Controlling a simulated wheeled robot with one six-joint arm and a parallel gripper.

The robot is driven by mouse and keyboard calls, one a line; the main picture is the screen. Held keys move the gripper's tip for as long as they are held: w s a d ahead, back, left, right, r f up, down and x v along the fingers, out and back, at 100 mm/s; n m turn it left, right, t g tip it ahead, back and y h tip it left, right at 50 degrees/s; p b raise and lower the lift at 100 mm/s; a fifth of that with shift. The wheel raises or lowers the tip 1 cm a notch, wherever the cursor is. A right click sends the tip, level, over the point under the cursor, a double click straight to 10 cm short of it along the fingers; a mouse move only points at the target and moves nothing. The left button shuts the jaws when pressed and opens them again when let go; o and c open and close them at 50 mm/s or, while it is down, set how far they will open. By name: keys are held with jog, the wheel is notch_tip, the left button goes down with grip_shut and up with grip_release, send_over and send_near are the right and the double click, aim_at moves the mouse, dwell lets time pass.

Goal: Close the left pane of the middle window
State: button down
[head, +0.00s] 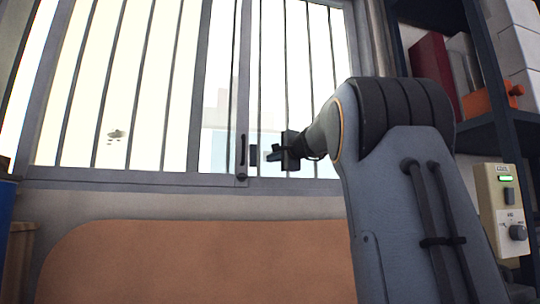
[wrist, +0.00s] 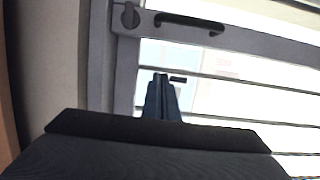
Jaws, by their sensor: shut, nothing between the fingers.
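The barred window (head: 243,60) has grey frames and bright glass. A dark upright handle (head: 243,150) sits on a vertical stile, with a round latch (head: 241,177) below it. In the wrist view, the handle (wrist: 190,22) and latch (wrist: 130,15) lie near the top. A second vertical stile (head: 200,90) stands to the left; I cannot tell how far the panes overlap. My gripper (head: 271,154) is shut and empty, right of the handle and apart from it. Its fingers (wrist: 162,80) also show in the wrist view, near a small dark piece (wrist: 178,79).
A brown rounded panel (head: 200,260) stands below the sill. At right is a dark shelf (head: 490,130) with boxes and an orange item (head: 490,99). A control box (head: 505,205) with a green light is mounted there. A blue object (head: 6,210) is at far left.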

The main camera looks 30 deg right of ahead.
jog(key=w+a+p, duration=0.1)
jog(key=w, duration=0.1)
jog(key=w+a+p, duration=0.1)
jog(key=w, duration=0.1)
jog(key=w+a+p, duration=0.1)
jog(key=w, duration=0.2)
jog(key=shift+a+p, duration=0.3)
jog(key=shift+p, duration=0.1)
jog(key=shift+a, duration=0.1)
jog(key=shift+w, duration=0.1)
